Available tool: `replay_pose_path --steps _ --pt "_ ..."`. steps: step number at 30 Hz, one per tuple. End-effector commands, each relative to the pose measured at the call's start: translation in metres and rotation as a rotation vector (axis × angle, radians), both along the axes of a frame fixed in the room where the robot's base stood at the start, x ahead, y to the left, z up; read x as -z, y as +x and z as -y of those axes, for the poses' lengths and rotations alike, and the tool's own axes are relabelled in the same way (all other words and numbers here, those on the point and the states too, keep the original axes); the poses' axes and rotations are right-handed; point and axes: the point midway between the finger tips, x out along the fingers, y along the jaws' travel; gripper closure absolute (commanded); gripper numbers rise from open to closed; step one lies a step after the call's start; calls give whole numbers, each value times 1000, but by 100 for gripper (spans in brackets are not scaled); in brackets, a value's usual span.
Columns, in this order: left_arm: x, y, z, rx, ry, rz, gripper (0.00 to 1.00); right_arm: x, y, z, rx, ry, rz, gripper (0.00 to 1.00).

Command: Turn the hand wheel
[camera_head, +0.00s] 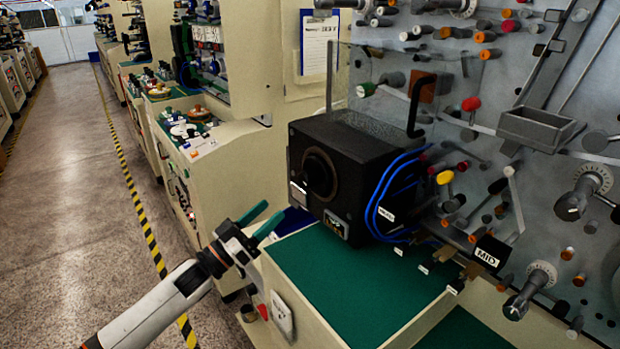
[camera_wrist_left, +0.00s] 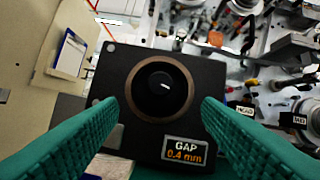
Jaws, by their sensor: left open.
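The hand wheel (camera_head: 320,174) is a round black knob in a brown ring on the left face of a black box. In the left wrist view the hand wheel (camera_wrist_left: 160,88) faces the camera, with a white mark on its hub. A display (camera_wrist_left: 186,149) below it reads "GAP 0.4 mm". My left gripper (camera_head: 275,208) is open, with green fingers, to the lower left of the wheel in the head view. In the left wrist view its fingers appear on either side of the wheel, apart from it, with nothing between them. My right gripper is out of view.
The black box (camera_head: 370,140) stands on a green-topped bench (camera_head: 350,290). Blue cables (camera_head: 385,190) run from its right side. A grey panel (camera_head: 560,200) with spindles and pegs rises at the right. A clear aisle (camera_head: 60,200) lies at the left.

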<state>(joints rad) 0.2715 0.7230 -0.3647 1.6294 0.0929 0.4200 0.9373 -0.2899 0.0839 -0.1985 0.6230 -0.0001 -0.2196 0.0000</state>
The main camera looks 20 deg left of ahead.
Motion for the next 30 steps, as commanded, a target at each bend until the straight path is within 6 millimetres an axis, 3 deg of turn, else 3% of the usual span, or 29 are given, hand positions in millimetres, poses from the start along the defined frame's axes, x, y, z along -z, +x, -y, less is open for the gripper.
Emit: replay_pose_path --steps 6,15,29,30 --pt "-21 33 22 -2 -3 1 41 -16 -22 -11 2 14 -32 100" --pt "-37 73 48 -4 0 -1 41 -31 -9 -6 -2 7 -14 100" --pt "-40 84 56 -3 1 -2 41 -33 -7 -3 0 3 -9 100" --pt "-40 84 55 -3 1 -2 44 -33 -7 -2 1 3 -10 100"
